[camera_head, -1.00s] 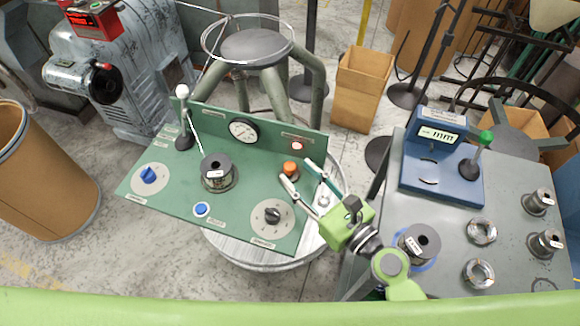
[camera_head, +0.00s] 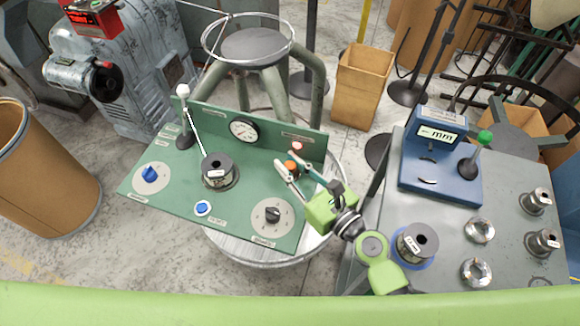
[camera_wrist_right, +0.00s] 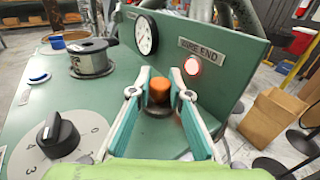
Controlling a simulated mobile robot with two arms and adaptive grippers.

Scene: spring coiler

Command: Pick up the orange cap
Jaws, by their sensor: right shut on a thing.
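The orange cap (camera_head: 291,168) sits at the right of the green panel (camera_head: 245,200), near its upright back plate. It also shows in the right wrist view (camera_wrist_right: 158,90), on a dark round base. My right gripper (camera_head: 288,165) reaches in from the right, with its fingers on either side of the cap. In the right wrist view my right gripper (camera_wrist_right: 160,88) has a finger at each side of the cap, shut on it. The cap stands upright at its place on the panel. My left gripper is not in view.
A red lamp (camera_wrist_right: 193,65) glows on the back plate close to the right finger. A black knob (camera_head: 272,214), a blue button (camera_head: 202,208) and a wire spool (camera_head: 218,170) stand on the panel. A grey table (camera_head: 480,200) with a blue gauge is at the right.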

